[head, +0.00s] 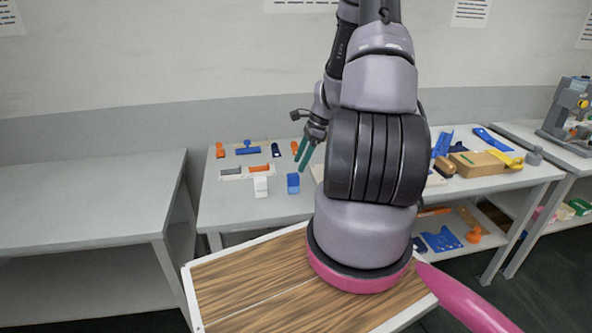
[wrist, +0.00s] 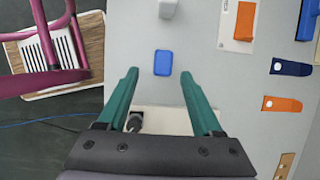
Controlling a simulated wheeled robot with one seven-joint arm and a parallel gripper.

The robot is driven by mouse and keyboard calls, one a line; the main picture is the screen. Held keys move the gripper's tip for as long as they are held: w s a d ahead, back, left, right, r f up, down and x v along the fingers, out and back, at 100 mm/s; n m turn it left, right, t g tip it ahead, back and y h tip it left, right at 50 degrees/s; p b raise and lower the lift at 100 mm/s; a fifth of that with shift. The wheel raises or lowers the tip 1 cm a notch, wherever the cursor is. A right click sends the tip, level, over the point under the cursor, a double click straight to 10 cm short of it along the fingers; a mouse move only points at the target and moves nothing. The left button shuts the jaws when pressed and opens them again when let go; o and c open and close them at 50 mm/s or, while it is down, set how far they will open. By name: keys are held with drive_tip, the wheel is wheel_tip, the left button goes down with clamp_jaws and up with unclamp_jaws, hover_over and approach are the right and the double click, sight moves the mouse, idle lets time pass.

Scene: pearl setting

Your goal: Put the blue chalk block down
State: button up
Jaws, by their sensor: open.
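The blue chalk block (head: 293,183) rests on the grey table near its front edge. In the wrist view the blue chalk block (wrist: 163,62) lies just past the fingertips, centred between them in the picture, with bare table around it. My gripper (head: 303,158) has green fingers and points down over the table, behind the block in the head view. In the wrist view my gripper (wrist: 159,76) is open, with nothing held between its fingers. I cannot tell its exact height above the table.
A white block (head: 261,187) stands left of the blue one. A light tray with grey and orange pieces (head: 230,173) lies behind it. Several blue and orange tools lie along the back. A tan box (head: 480,163) is at the right. The left table (head: 90,195) is bare.

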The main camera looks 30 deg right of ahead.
drive_tip(key=r, duration=0.1)
wheel_tip(320, 180, up, 24)
drive_tip(key=n+t+h, duration=0.2)
drive_tip(key=n, duration=0.7)
hover_over(291, 177)
drive_tip(key=s+a, duration=0.3)
drive_tip(key=a, duration=0.2)
drive_tip(key=s+a+r+n+t, duration=0.2)
drive_tip(key=s+a+r+n, duration=0.1)
drive_tip(key=s+r, duration=0.4)
drive_tip(key=s+a+r+n+t, duration=0.2)
drive_tip(key=s+a+r+n, duration=0.2)
drive_tip(key=s+r, duration=0.3)
drive_tip(key=shift+s+a+r+n, duration=0.2)
drive_tip(key=shift+s+n, duration=0.3)
drive_tip(key=shift+s, duration=0.3)
